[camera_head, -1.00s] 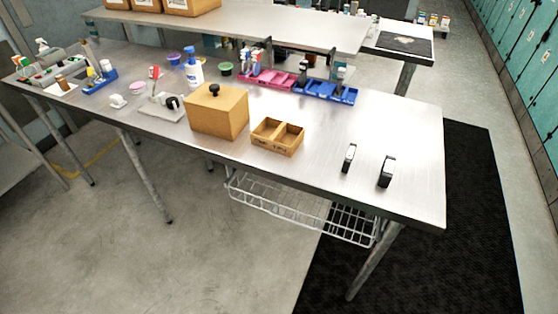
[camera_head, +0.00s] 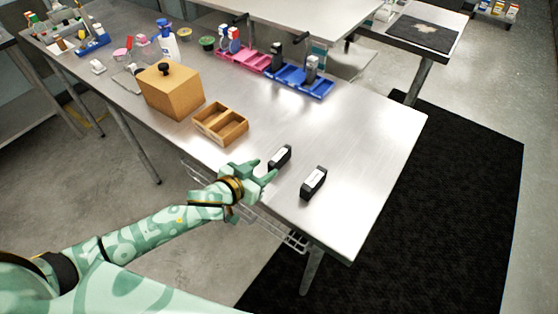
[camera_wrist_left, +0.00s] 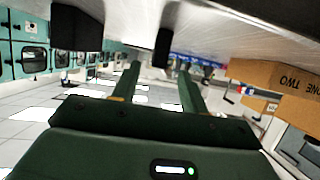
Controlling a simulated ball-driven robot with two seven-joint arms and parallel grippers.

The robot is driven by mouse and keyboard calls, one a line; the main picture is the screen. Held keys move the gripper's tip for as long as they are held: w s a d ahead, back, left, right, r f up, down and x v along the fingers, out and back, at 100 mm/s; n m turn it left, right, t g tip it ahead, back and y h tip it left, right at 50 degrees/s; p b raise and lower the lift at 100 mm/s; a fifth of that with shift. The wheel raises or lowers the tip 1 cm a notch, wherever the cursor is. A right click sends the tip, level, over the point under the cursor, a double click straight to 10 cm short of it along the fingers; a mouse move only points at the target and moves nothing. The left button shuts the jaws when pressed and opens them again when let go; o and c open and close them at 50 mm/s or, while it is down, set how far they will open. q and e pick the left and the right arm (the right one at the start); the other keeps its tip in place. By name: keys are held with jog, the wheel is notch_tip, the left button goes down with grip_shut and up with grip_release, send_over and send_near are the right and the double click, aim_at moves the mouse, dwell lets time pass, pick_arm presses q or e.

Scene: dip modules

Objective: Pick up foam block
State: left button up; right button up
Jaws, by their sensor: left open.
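Two small black blocks with pale faces stand near the front edge of the steel table. The nearer-to-gripper block (camera_head: 280,157) and the right block (camera_head: 313,183) look alike; I cannot tell which is the foam block. My left gripper (camera_head: 268,171) is open and empty, at the table's front edge, just short of the first block. In the left wrist view, which is upside down, the first block (camera_wrist_left: 162,47) lies ahead between the two fingers (camera_wrist_left: 158,84), and the other block (camera_wrist_left: 75,28) is off to the left. My right gripper is not in view.
A two-compartment wooden tray (camera_head: 240,133) stands left of the blocks, with a wooden box (camera_head: 172,92) beyond it. Blue bins (camera_head: 318,89) and pink bins (camera_head: 243,60) line the back edge. The steel table (camera_head: 365,135) is clear to the right.

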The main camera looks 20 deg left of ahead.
aim_at(273, 162)
pick_arm(q)
jog(key=x, duration=0.4)
jog(key=b+x, duration=0.1)
jog(key=x, duration=0.1)
jog(key=shift+w+d+r, duration=0.15)
jog(key=shift+w+d, duration=0.05)
jog(key=shift+w, duration=0.25)
jog(key=shift+s, duration=0.1)
grip_shut()
